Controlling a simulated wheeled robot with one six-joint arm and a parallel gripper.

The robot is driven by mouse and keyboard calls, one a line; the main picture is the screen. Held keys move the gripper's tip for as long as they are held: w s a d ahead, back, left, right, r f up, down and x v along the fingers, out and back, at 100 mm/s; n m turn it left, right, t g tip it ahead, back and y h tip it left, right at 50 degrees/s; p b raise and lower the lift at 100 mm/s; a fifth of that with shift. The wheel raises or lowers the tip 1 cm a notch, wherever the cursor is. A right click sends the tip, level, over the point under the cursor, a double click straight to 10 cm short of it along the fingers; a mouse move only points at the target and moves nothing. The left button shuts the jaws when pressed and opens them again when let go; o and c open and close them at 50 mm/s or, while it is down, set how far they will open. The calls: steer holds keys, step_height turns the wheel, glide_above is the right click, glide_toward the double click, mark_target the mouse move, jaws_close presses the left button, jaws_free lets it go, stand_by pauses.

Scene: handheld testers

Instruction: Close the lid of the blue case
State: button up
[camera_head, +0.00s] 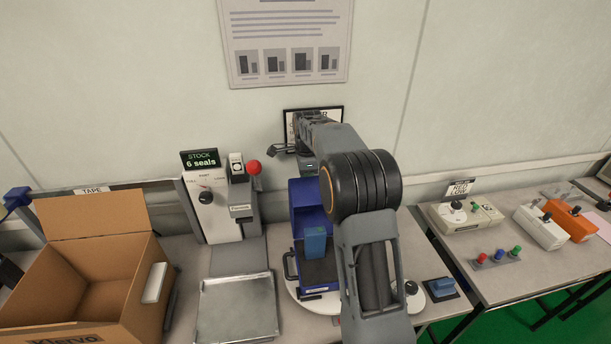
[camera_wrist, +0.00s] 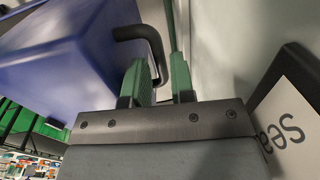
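The blue case (camera_head: 309,205) stands on a white round plate, its lid raised at the back. A lighter blue handheld tester (camera_head: 315,243) stands upright in the case's dark interior. My gripper (camera_head: 282,151) is above and behind the raised lid, partly hidden by my arm. A blue panel of the case (camera_wrist: 75,55) fills the left side. A black curved handle (camera_wrist: 140,33) juts from it and passes beside the left finger; whether they touch is unclear.
A white-and-grey seal press (camera_head: 222,205) and metal tray (camera_head: 238,305) stand left of the case. An open cardboard box (camera_head: 60,285) is farther left. A small sign (camera_head: 293,112) stands behind my gripper, close to the wall.

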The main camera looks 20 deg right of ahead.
steer(key=shift+f, duration=0.3)
jaws_close()
stand_by(0.3)
